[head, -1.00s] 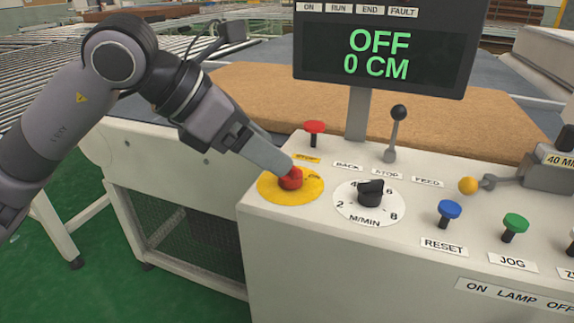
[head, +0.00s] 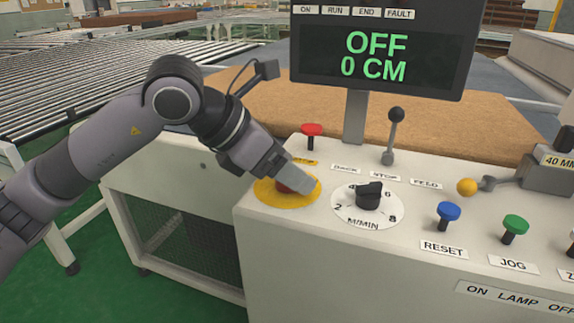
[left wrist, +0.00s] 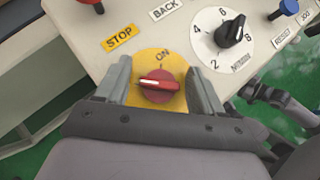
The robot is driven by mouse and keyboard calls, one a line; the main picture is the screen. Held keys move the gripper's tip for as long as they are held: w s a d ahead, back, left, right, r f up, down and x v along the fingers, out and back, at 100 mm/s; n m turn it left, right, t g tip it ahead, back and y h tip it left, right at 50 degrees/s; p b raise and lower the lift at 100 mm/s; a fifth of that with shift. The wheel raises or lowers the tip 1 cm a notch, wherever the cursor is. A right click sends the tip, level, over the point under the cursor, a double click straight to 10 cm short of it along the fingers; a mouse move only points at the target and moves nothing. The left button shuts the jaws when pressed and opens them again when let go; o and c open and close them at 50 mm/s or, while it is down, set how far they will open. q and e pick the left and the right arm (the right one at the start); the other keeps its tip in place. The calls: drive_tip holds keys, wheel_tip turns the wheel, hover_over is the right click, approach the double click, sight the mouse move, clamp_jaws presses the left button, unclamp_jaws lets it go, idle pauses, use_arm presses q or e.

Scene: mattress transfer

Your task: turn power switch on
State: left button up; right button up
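The red power switch (left wrist: 158,85) is a rotary knob with a white-marked handle, on a yellow round plate (left wrist: 165,63) with an ON label. Its handle lies nearly crosswise in the left wrist view. My left gripper (left wrist: 160,88) is open, with one finger on each side of the knob and visible gaps to it. In the head view the left gripper (head: 303,181) comes down over the yellow plate (head: 270,197) and hides most of the red knob. The display (head: 376,56) reads OFF and 0 CM.
On the white console a black speed dial (head: 368,196) sits right beside the switch. A red STOP button (head: 311,131) and an upright lever (head: 392,135) stand behind. Blue (head: 448,213) and green (head: 515,226) buttons and a yellow-knobbed lever (head: 468,187) are farther right.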

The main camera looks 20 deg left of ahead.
use_arm(q)
drive_tip(key=c, duration=0.8)
drive_tip(key=shift+c, duration=0.3)
